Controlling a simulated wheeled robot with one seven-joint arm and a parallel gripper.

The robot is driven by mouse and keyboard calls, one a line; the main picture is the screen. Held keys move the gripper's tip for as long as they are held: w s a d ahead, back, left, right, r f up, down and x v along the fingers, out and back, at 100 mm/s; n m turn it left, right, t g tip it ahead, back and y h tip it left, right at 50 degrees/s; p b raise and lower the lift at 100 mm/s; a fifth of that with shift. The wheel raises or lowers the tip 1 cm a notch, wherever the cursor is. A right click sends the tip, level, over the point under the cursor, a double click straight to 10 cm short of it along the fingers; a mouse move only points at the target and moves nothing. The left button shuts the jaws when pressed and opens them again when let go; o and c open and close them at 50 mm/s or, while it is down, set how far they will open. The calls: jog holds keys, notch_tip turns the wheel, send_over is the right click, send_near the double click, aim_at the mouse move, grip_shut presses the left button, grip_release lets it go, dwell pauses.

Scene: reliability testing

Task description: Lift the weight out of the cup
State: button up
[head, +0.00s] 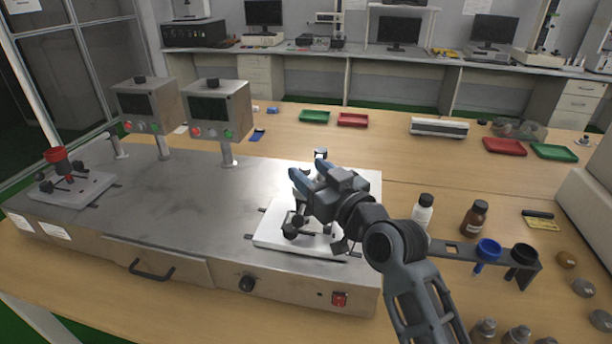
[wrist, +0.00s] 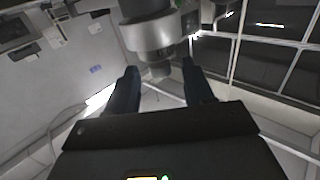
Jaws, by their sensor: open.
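My gripper (head: 308,178) is over the white base plate (head: 270,234) at the right end of the metal test machine. Its two fingers are apart. In the wrist view, a grey metal cylinder with a short narrow stem, apparently the weight (wrist: 152,38), is just beyond the fingertips. The stem end shows in the gap between the two fingers (wrist: 160,82), with space on both sides. In the head view my gripper and wrist hide most of what stands on the plate, so I cannot make out the cup there. A black clamp knob (head: 290,231) shows below my gripper.
A red cup (head: 57,158) stands at the machine's left station. Two display boxes (head: 217,108) rise behind. A rack at right holds a blue cup (head: 488,249) and a black cup (head: 523,254). Bottles (head: 474,218) stand behind it. Loose grey weights (head: 484,330) are at front right.

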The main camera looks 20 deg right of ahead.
jog(key=shift+w+a, duration=0.2)
jog(key=shift+w, duration=0.95)
grip_shut()
